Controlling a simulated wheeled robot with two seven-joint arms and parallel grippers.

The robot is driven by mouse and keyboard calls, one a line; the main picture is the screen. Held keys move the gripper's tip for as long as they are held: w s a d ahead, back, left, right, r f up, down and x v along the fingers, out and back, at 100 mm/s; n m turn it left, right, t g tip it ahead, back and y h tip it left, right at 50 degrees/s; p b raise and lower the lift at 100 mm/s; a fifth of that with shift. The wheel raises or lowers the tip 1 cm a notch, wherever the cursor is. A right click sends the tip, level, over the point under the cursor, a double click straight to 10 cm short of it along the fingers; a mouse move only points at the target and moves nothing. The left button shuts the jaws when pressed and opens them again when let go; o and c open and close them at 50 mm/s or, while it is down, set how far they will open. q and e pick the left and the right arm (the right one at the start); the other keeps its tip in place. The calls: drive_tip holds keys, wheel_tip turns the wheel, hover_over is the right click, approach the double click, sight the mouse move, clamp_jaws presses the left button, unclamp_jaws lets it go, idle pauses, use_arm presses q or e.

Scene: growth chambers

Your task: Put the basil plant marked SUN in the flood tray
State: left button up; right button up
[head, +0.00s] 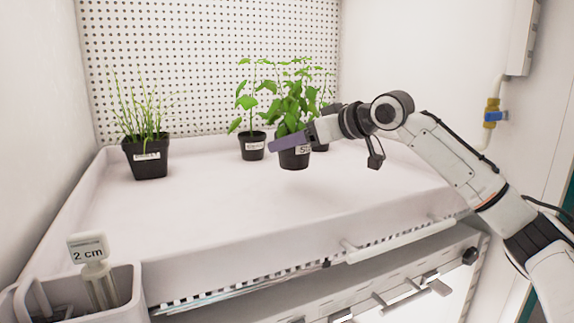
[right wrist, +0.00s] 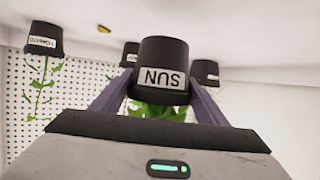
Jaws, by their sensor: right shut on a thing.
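The basil plant (head: 289,110) is bushy and green in a black pot with a white label. Its label reads SUN in the right wrist view, where the pot (right wrist: 163,60) appears upside down. My right gripper (head: 290,143) is shut on this pot, with one purple finger on each side in the right wrist view. In the head view a finger crosses the pot and partly hides the label. The pot is upright over the white flood tray (head: 210,215); I cannot tell whether its bottom touches the tray floor. My left gripper is not in view.
A chive-like plant (head: 148,158) stands at the tray's left, a tomato plant (head: 251,146) at the back middle. Another potted plant (head: 320,140) is partly hidden behind the basil. A gauge marked 2 cm (head: 88,247) stands front left. The tray's middle and front are clear.

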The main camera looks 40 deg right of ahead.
sight(293, 163)
drive_tip(key=shift+f, duration=0.45)
wheel_tip(293, 163, down, 4)
drive_tip(key=shift+w, duration=0.1)
drive_tip(key=shift+f, duration=0.2)
drive_tip(key=o, duration=1.3)
drive_tip(key=shift+c, duration=0.2)
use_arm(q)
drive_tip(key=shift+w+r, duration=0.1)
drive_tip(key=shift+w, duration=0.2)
